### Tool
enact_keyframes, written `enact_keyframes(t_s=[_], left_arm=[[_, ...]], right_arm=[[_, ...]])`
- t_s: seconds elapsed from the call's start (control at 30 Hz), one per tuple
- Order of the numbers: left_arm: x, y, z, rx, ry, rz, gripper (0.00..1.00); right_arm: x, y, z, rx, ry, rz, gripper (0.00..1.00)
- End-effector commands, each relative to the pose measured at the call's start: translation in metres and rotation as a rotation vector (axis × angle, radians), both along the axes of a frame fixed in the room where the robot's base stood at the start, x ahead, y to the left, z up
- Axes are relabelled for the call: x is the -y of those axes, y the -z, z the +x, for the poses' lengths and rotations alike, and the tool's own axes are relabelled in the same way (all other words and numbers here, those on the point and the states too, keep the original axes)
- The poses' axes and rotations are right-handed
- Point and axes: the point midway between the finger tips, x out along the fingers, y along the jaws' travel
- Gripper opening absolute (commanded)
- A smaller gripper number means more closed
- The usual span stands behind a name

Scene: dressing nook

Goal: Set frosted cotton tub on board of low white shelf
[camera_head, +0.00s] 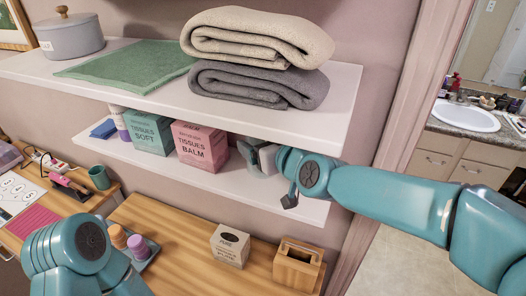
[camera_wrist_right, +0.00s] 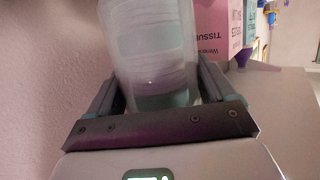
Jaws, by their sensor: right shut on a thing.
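The frosted cotton tub (camera_wrist_right: 155,50) is a cloudy, see-through cylinder between the two fingers of my right gripper (camera_wrist_right: 165,95) in the right wrist view. In the head view my right gripper (camera_head: 262,158) reaches in from the right between the two white boards, just right of the pink tissue box. It hides most of the tub there. The low white shelf's board (camera_head: 285,198) lies below the gripper. I cannot tell whether the tub touches it. My left arm shows at the lower left, but its gripper is out of view.
A pink tissue box (camera_head: 200,146) and a teal tissue box (camera_head: 149,132) stand on the low board. The upper white board (camera_head: 130,88), bearing folded towels (camera_head: 258,38), is close above. A wooden dresser (camera_head: 185,225) stands below.

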Motion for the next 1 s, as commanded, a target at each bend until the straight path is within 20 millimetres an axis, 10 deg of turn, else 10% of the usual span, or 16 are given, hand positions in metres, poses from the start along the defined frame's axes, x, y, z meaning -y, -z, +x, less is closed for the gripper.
enact_keyframes(t_s=[0.77, 0.8, 1.0], left_arm=[[0.0, 0.014, 0.0, 0.0, 0.0, 0.0, 1.0], [0.0, 0.012, 0.0, 0.0, 0.0, 0.0, 1.0], [0.0, 0.012, 0.0, 0.0, 0.0, 0.0, 1.0]], right_arm=[[-0.001, 0.04, 0.001, 0.002, 0.0, 0.0, 0.49], [-0.001, 0.039, 0.001, 0.0, -0.001, -0.001, 0.93], [-0.001, 0.039, 0.001, 0.0, -0.001, -0.001, 1.0]])
